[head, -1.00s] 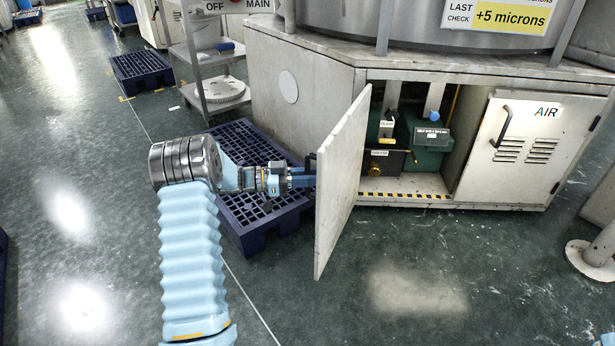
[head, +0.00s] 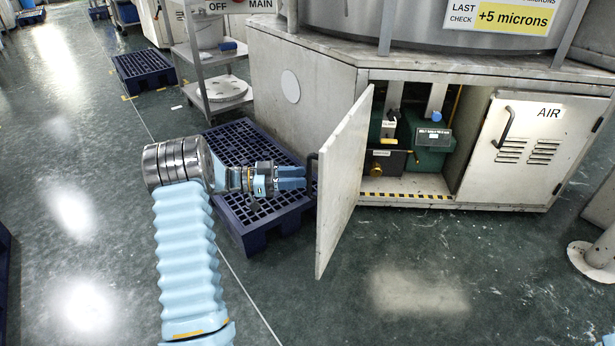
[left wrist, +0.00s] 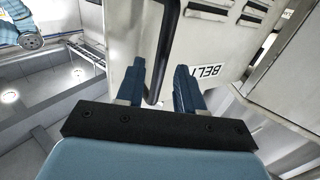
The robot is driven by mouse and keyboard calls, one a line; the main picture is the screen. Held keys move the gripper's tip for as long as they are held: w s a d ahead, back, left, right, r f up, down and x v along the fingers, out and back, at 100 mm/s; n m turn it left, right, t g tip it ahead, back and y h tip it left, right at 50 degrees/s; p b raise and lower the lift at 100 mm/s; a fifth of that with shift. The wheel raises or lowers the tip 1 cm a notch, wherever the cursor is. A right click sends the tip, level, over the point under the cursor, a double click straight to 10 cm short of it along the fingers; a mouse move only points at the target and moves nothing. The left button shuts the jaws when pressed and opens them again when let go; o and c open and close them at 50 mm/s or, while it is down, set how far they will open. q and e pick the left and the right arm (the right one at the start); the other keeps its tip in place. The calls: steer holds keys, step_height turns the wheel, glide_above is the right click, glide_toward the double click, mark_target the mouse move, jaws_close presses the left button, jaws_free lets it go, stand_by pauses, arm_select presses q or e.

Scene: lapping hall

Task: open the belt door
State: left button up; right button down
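The belt door (head: 343,185) is a pale panel standing wide open, swung out from the machine cabinet. Its inner face shows in the head view. In the left wrist view its outer face (left wrist: 200,45) carries a partly hidden "BELT" label (left wrist: 207,72). The dark bar handle (left wrist: 163,50) is on that face; a bit of it shows at the door's left edge in the head view (head: 310,163). My left gripper (head: 303,178) is beside the handle. Its fingers (left wrist: 160,85) are apart, with the handle's end showing between them and clear space either side. My right gripper is out of view.
The open compartment (head: 405,185) holds green machinery. The closed AIR door (head: 515,150) is to its right. A dark blue pallet (head: 247,235) lies under my left gripper, a shelf trolley (head: 205,85) behind it. The floor in front of the door is clear.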

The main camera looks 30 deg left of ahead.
arm_select(q)
steer(key=v, duration=1)
